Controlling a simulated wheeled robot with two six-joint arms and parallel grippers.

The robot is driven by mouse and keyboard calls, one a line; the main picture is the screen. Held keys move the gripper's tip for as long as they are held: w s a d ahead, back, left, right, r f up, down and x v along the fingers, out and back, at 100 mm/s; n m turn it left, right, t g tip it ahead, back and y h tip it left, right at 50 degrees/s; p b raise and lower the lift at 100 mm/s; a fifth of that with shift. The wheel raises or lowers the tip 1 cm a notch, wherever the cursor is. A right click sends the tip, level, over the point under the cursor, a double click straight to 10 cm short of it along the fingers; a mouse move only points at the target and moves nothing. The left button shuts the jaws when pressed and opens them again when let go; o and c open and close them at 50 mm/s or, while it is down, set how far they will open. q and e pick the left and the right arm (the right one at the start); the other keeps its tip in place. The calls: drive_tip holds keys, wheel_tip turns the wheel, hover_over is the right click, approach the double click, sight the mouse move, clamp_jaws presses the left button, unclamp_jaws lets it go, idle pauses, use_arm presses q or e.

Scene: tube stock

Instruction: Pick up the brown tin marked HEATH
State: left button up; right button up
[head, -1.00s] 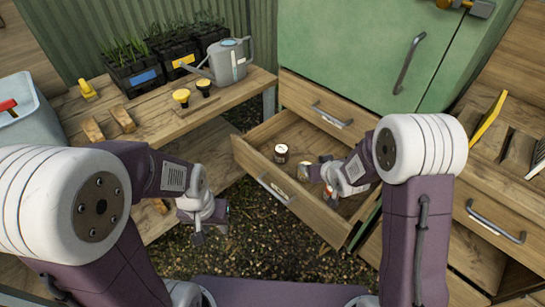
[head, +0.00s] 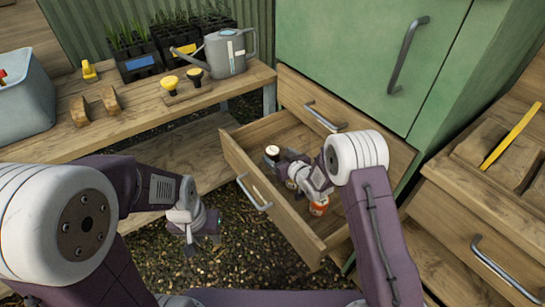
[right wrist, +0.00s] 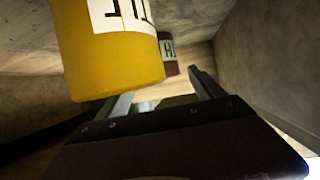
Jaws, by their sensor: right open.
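The brown tin (head: 272,152), dark with a pale lid, stands in the open drawer near its left end. In the right wrist view the brown tin (right wrist: 170,50) shows small and far ahead, with part of a white label reading H. A yellow tin (right wrist: 108,50) with a white label is close in front and partly covers it. My right gripper (right wrist: 162,90) is open, its fingers pointing towards the brown tin with nothing between them. In the head view the right gripper (head: 287,163) is inside the drawer beside the brown tin. My left gripper (head: 190,245) hangs empty over the gravel.
The drawer's front (head: 248,185) and side walls enclose the space. A wooden bench (head: 130,125) with a watering can (head: 228,52) stands left; a green cabinet (head: 350,50) rises behind.

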sight(275, 153)
drive_tip(key=x, duration=0.2)
drive_tip(key=b+x, duration=0.1)
drive_tip(key=x, duration=0.1)
drive_tip(key=shift+w+a, duration=0.25)
drive_tip(key=shift+a, duration=0.2)
drive_tip(key=shift+r, duration=0.1)
drive_tip(key=c, duration=1.6)
wheel_tip(275, 153, up, 4)
drive_tip(key=shift+r+p, duration=0.25)
drive_tip(key=shift+p, duration=0.6)
drive_tip(key=p+v, duration=0.1)
drive_tip(key=v, duration=0.3)
drive_tip(key=r+p+v, duration=0.1)
drive_tip(key=v, duration=0.4)
drive_tip(key=p+v, duration=0.1)
drive_tip(key=v, duration=0.3)
drive_tip(key=shift+w+d+r, duration=0.1)
drive_tip(key=shift+w+r, duration=0.1)
drive_tip(key=shift+r, duration=0.1)
